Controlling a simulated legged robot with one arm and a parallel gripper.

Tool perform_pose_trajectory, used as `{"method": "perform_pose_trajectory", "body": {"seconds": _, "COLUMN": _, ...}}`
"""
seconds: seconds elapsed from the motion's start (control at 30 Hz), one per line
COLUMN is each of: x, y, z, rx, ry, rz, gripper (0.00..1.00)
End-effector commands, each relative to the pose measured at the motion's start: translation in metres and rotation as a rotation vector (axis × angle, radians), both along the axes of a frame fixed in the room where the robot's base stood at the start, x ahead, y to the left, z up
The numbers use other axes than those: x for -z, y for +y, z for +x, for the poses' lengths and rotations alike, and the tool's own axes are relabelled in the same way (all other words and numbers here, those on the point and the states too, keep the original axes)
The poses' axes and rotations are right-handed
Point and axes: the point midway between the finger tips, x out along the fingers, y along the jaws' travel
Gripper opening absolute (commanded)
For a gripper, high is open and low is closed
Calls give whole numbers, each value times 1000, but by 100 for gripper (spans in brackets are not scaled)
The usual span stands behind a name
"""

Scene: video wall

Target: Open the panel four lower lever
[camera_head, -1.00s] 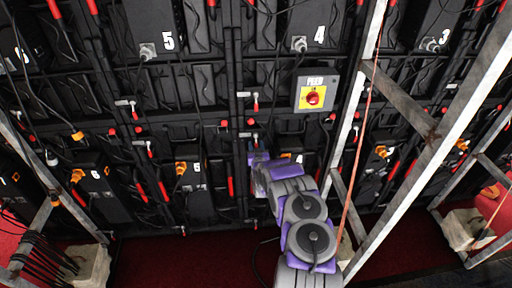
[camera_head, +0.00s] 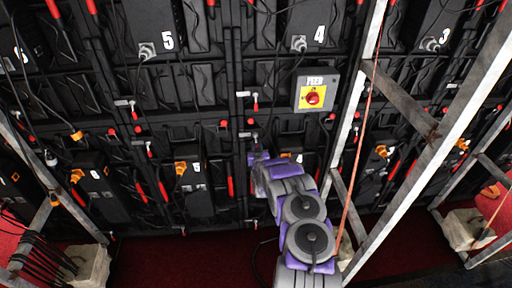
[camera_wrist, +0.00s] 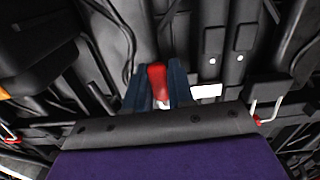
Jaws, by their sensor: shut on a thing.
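The lever's red handle (camera_wrist: 158,80) is between the two dark fingers of my gripper (camera_wrist: 158,88) in the wrist view. The fingers are shut on it, and a pale part shows at the handle's lower end. In the head view my gripper (camera_head: 257,160) is at the lower panel marked 4 (camera_head: 299,160), near the seam on its left. My arm partly covers that panel. The lever's handle is hidden by the gripper in the head view.
A grey box with a red knob on yellow (camera_head: 313,97) is above and right of my gripper. A metal frame post (camera_head: 352,150) and an orange rope (camera_head: 352,190) stand close to the right of my arm. Cables hang across the panels.

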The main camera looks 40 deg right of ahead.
Motion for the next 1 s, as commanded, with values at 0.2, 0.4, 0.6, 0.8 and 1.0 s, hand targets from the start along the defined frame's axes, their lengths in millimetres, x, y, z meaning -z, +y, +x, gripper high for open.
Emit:
{"method": "perform_pose_trajectory", "body": {"seconds": 0.2, "x": 0, "y": -5, "z": -2, "rx": 2, "ry": 57, "rz": -100, "gripper": 0}}
{"method": "perform_pose_trajectory", "body": {"seconds": 0.4, "x": -2, "y": -11, "z": -6, "rx": 1, "ry": 147, "rz": -246, "gripper": 0}}
{"method": "perform_pose_trajectory", "body": {"seconds": 0.6, "x": -7, "y": -16, "z": -9, "rx": -1, "ry": 249, "rz": -409, "gripper": 0}}
{"method": "perform_pose_trajectory", "body": {"seconds": 0.8, "x": -13, "y": -22, "z": -13, "rx": 0, "ry": 349, "rz": -571, "gripper": 0}}
{"method": "perform_pose_trajectory", "body": {"seconds": 1.0, "x": -19, "y": -26, "z": -15, "rx": -4, "ry": 449, "rz": -734, "gripper": 0}}
